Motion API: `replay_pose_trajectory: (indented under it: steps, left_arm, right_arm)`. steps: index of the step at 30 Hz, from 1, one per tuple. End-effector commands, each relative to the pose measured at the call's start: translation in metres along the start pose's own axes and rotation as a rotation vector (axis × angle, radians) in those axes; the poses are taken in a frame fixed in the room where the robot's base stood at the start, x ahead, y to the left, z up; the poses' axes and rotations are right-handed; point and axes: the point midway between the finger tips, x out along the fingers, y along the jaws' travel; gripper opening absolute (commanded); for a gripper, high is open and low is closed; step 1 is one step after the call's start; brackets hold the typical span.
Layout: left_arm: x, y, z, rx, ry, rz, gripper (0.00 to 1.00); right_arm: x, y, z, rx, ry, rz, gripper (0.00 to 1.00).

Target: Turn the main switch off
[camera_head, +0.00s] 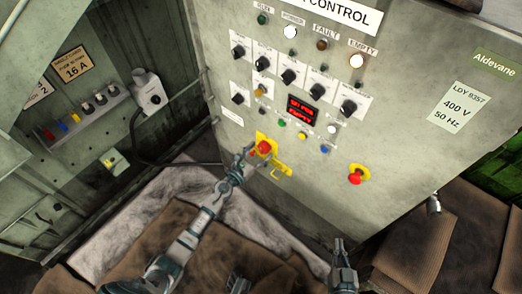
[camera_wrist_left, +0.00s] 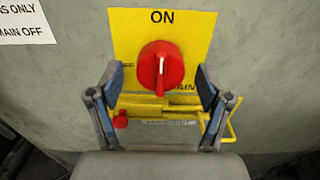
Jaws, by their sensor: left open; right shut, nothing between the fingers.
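The main switch is a red rotary knob (camera_wrist_left: 160,65) on a yellow plate (camera_wrist_left: 125,35) in the left wrist view. Its white pointer line is upright, toward the word ON. In the head view the red knob (camera_head: 264,147) sits low on the control panel. My left gripper (camera_head: 248,155) is open in front of it. In the left wrist view its two fingers stand to the left and right, lower than the knob's centre, with gaps between. The fingers hide parts of the plate's lower lettering. My right gripper (camera_head: 338,245) is shut and empty, lower right of the switch.
A yellow hasp (camera_wrist_left: 228,120) and a small red piece (camera_wrist_left: 120,120) are below the knob. A red emergency stop button (camera_head: 356,175) is to the right on the panel. Black selector knobs and lamps are above.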

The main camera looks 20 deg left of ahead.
Motion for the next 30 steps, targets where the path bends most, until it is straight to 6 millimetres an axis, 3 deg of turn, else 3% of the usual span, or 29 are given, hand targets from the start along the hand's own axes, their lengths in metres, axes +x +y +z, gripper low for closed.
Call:
replay_pose_trajectory:
  steps: [11, 18, 30]
  left_arm:
    - [0.0064, -0.0003, 0.0003, 0.000, 0.000, -0.001, 0.78]
    - [0.0062, 0.0000, 0.0002, 0.000, 0.000, 0.000, 0.19]
    - [0.0062, 0.0009, 0.0012, -0.059, -0.001, 0.001, 0.19]
  right_arm:
    - [0.0021, -0.0002, -0.0025, 0.001, 0.015, -0.001, 0.00]
    - [0.0021, -0.0002, -0.0026, 0.001, 0.015, -0.001, 0.00]
    - [0.0016, 0.0001, -0.0021, 0.001, 0.002, 0.000, 0.00]
